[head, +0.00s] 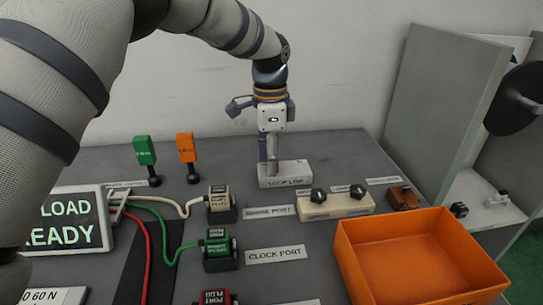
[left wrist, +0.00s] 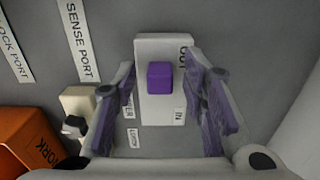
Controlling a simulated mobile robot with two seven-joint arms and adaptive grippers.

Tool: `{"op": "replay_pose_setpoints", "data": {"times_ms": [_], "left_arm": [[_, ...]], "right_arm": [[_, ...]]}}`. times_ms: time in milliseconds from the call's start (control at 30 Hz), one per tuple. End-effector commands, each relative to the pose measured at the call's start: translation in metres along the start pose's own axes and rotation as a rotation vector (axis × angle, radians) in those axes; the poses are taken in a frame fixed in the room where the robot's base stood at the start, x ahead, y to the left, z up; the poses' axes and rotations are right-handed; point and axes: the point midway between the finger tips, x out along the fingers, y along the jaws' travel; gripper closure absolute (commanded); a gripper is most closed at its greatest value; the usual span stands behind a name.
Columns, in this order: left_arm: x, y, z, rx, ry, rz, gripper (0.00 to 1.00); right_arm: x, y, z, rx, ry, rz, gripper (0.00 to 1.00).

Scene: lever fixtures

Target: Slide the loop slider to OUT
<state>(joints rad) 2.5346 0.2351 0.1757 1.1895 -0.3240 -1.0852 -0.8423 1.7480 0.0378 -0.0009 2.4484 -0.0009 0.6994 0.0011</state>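The loop slider is a white plate (head: 286,175) at the back middle of the table in the head view. In the left wrist view its plate (left wrist: 160,112) carries a purple knob (left wrist: 160,77) around mid-length. OUT is printed at the plate's upper end and IN at the lower end. My left gripper (head: 268,167) points down over the plate and hides the knob in the head view. In the left wrist view its purple-padded fingers are spread, one on each side of the knob, with gaps visible. My right gripper is not in view.
An orange bin (head: 420,255) stands at the front right. A beige block with black knobs (head: 335,205) is right of the slider. Green (head: 145,152) and orange (head: 186,148) upright levers stand to its left. Port blocks with cables (head: 220,203) lie in front. A grey panel (head: 445,105) rises at right.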

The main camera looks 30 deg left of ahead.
Motion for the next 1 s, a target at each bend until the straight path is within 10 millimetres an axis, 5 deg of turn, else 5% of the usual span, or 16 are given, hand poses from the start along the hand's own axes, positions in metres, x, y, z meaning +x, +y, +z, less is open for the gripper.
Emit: {"op": "replay_pose_setpoints", "data": {"times_ms": [267, 700, 1000], "left_arm": [[-0.004, -0.001, -0.001, 0.0, 0.004, -0.003, 0.6], [-0.106, -0.001, -0.001, 0.0, 0.004, -0.005, 0.6], [-0.121, 0.0, 0.0, 0.0, 0.002, -0.001, 0.6]], "right_arm": [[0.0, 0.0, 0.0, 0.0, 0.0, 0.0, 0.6], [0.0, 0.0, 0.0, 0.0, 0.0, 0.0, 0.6], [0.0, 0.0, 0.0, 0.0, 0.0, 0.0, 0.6]]}}
